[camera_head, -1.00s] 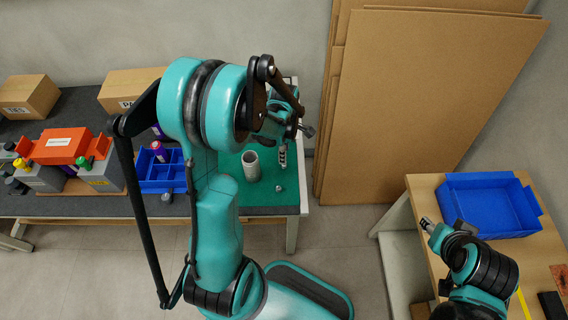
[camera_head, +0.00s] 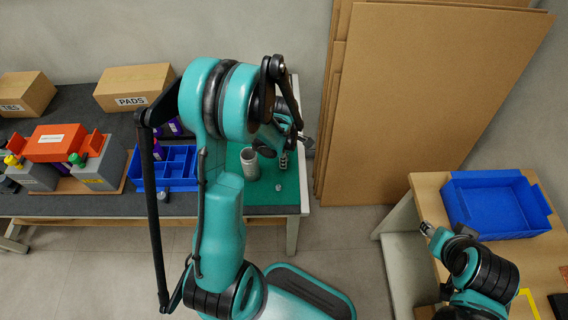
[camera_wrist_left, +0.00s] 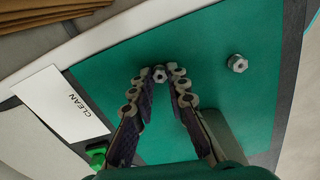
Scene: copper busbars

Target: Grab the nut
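My left gripper (camera_head: 284,162) points down over the green mat on the far table, right of a grey cylinder (camera_head: 250,163). In the left wrist view its two fingers (camera_wrist_left: 159,76) lean inward, with a narrow gap between the tips. A small grey hex nut (camera_wrist_left: 159,74) shows in that gap; I cannot tell its height or whether the fingers touch it. A larger grey nut (camera_wrist_left: 237,63) lies apart on the mat, right of the fingers. A small grey piece (camera_head: 278,187) also shows near the mat's front edge in the head view. My right gripper (camera_head: 427,229) is at the right table; its opening is unclear.
A blue divided tray (camera_head: 178,180) and an orange-topped grey unit (camera_head: 55,143) stand left on the far table. A white CLEAN label (camera_wrist_left: 62,105) lies beside the green mat (camera_wrist_left: 110,70). An empty-looking blue bin (camera_head: 497,232) is on the right table. Cardboard sheets (camera_head: 430,100) lean behind.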

